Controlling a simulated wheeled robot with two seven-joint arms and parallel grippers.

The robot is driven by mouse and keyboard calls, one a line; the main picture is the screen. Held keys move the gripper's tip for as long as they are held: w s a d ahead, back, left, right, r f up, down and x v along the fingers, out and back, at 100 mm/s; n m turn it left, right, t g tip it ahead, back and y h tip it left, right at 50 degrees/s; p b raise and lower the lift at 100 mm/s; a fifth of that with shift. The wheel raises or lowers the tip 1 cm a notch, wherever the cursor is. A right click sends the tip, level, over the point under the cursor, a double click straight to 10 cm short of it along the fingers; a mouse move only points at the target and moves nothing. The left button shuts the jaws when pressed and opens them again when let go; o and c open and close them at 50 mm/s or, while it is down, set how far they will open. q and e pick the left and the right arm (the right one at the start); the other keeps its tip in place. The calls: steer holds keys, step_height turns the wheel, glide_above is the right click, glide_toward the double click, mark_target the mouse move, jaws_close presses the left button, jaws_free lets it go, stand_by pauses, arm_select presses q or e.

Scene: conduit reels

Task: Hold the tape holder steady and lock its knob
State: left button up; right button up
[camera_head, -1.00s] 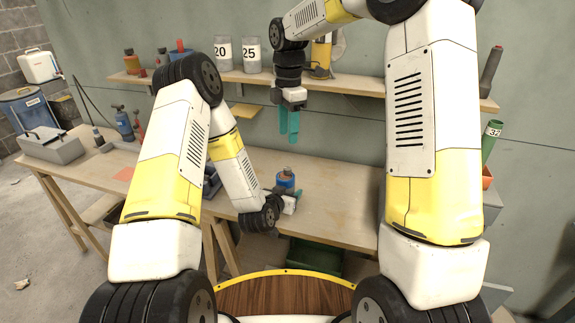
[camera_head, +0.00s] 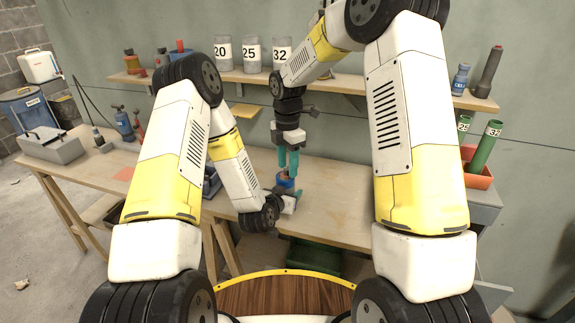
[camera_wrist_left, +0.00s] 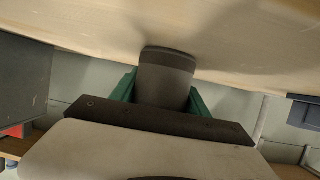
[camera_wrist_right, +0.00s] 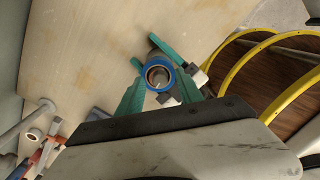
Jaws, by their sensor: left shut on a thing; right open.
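The tape holder (camera_head: 284,184) stands upright on the workbench (camera_head: 340,205), with a blue upper part. In the right wrist view its blue rim (camera_wrist_right: 158,69) surrounds a round metallic knob (camera_wrist_right: 158,77). My left gripper (camera_head: 287,192) is shut on the tape holder from the side, low near the bench; the left wrist view shows the holder's dark grey body (camera_wrist_left: 165,80) between the green fingers. My right gripper (camera_head: 288,163) points down just above the holder, open. In the right wrist view its fingers lie either side of the knob; contact cannot be told.
A shelf (camera_head: 350,88) behind carries grey containers marked 20, 25 and 32 (camera_head: 282,53). A red-orange bin (camera_head: 478,178) with green tubes stands at the right. A grey toolbox (camera_head: 50,147) sits on the left table. The bench right of the holder is clear.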

steer(key=shift+f, duration=0.1)
jaws_close()
